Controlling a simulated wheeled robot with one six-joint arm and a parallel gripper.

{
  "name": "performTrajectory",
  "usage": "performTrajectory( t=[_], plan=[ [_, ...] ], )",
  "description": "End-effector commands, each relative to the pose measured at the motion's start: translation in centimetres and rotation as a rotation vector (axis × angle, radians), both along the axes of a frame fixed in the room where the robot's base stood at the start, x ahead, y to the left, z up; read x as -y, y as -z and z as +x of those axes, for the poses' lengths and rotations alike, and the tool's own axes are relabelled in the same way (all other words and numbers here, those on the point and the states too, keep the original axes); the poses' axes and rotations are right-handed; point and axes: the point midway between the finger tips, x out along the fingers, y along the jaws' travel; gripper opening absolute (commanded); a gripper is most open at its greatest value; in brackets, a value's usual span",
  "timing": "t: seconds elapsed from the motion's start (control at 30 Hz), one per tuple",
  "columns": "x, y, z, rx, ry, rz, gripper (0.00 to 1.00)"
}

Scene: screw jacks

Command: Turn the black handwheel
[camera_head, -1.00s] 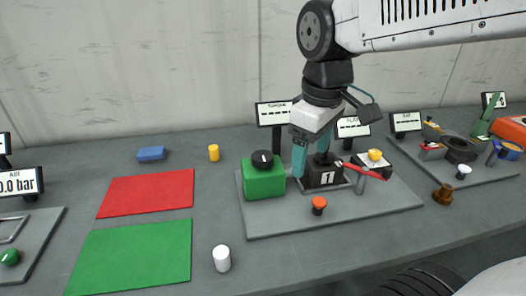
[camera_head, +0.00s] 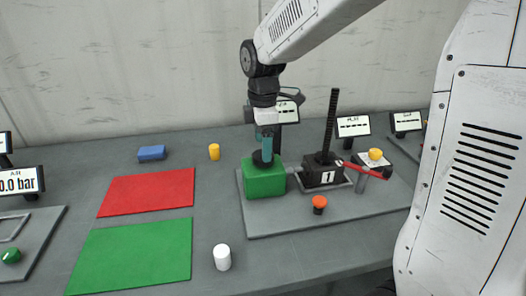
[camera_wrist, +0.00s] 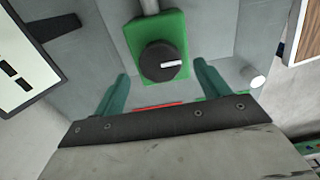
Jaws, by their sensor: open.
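A round black knob with a white mark (camera_wrist: 156,62), the only wheel-like black part in view, sits on top of a green box (camera_head: 265,183). In the head view the black knob (camera_head: 258,159) is partly hidden behind the teal fingers. My gripper (camera_head: 265,150) points down just above the box at the knob. In the wrist view its two fingers stand apart, one on each side below the knob; whether they touch it I cannot tell. A black screw jack marked 1 (camera_head: 322,175), with an upright dark screw, stands right of the green box, joined to it by a grey shaft.
Display signs (camera_head: 352,126) stand behind.

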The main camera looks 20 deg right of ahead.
Motion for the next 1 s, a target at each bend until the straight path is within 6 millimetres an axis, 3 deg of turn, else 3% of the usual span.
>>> performTrajectory(
  t=[0.2,0.53,0.57,0.7,1.0],
  plan=[
    [0.0,2.6,-0.1,-0.002,0.001,-0.001,0.75],
    [0.0,3.1,0.0,0.001,0.002,0.0,0.75],
    [0.0,3.1,0.0,0.001,0.002,0.0,0.72],
    [0.0,3.1,0.0,0.001,0.002,0.0,0.33],
    [0.0,3.1,0.0,0.001,0.018,0.0,0.3]
  ],
)
